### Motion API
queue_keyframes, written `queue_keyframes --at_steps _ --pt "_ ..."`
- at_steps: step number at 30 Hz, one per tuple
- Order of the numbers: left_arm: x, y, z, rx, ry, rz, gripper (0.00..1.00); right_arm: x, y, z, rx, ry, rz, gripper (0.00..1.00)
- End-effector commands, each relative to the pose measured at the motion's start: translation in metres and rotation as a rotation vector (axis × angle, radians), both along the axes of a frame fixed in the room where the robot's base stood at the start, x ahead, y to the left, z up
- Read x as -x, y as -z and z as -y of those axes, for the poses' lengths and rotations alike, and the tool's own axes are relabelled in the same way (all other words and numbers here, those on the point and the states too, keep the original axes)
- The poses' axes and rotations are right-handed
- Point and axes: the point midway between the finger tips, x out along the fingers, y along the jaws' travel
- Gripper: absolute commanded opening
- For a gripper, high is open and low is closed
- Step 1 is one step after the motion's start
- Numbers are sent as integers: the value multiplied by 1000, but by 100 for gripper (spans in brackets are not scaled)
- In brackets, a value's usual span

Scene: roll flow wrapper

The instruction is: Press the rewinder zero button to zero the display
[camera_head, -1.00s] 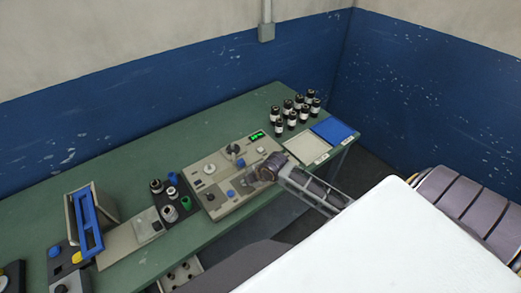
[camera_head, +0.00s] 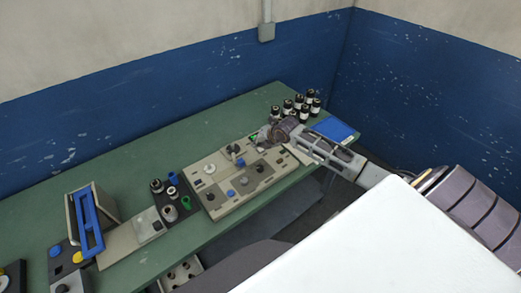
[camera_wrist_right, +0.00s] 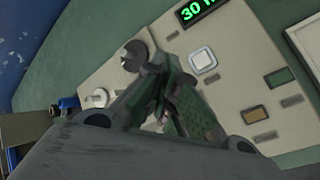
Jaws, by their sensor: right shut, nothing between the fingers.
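The rewinder (camera_head: 215,200) is a beige panel unit with knobs, on the green table. Its display, lit green and starting with "30", shows at the top of the right wrist view (camera_wrist_right: 203,10); in the head view my gripper mostly covers it. The right wrist view shows a pale, light-framed button (camera_wrist_right: 202,60) below the display, and an amber button (camera_wrist_right: 254,114) and grey-green buttons (camera_wrist_right: 278,77) farther right. I cannot read which is the zero button. My right gripper (camera_head: 262,136) is shut and empty above the panel's far right end; contact is unclear. My left gripper is out of view.
Several black-and-white bottles (camera_head: 299,107) and a blue tray (camera_head: 334,129) stand beyond the gripper. A dark block with small rollers (camera_head: 171,207) and a blue-framed stand (camera_head: 86,220) are to the left. The back of the green table (camera_head: 150,150) is clear.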

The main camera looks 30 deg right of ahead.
Motion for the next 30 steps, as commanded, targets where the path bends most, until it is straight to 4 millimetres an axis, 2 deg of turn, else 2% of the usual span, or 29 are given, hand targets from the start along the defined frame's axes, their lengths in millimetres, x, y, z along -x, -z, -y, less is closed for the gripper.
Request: queue_keyframes --at_steps 6,12,30 --pt "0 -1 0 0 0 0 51 -22 -21 32 101 -84 65 0" --pt "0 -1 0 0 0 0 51 -32 -31 46 150 -123 96 0" --pt "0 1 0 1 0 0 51 -33 -31 48 159 -130 102 0"
